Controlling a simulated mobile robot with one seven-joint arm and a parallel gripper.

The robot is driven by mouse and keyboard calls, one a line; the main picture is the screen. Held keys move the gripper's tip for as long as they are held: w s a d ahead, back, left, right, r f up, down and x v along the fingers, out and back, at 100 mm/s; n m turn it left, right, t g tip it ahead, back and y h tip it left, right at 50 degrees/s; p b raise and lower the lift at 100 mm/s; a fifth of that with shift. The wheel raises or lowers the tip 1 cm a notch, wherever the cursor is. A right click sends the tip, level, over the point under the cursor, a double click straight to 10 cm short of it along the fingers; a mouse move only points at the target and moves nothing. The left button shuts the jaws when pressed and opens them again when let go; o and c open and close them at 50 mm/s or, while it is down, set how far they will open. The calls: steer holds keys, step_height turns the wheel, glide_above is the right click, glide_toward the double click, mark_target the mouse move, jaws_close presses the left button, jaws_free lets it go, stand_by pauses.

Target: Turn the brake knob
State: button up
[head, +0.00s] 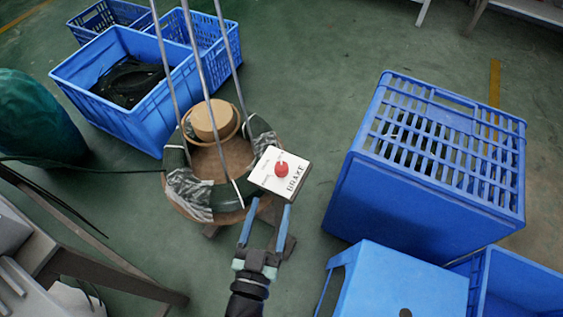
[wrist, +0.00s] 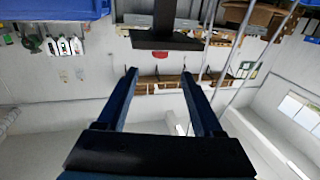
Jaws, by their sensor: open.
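The brake knob (head: 281,169) is a round red knob on the face of a white box (head: 267,180) lettered "BRAKE", in the middle of the head view. My gripper (head: 271,203) is open, its two blue fingers apart with their tips at the near lower edge of the box. Whether the tips touch the box cannot be told. The knob lies beyond the fingertips, not between them. In the wrist view my gripper (wrist: 159,72) shows with nothing between its fingers.
A round stand with a wrapped dark coil (head: 228,196) and tall metal rods (head: 194,50) is just left of the box. A blue crate (head: 345,190) stands right, a blue stool (head: 400,285) lower right, another blue bin (head: 130,125) upper left. Green floor (head: 310,70) is clear behind.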

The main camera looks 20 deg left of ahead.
mark_target(280, 172)
steer(key=w, duration=0.3)
steer(key=w+b, duration=0.1)
steer(key=w, duration=0.7)
steer(key=shift+w+a+b, duration=0.2)
steer(key=shift+a+b, duration=0.15)
steer(key=shift+a, duration=0.05)
steer(key=shift+r, duration=0.1)
jaws_close()
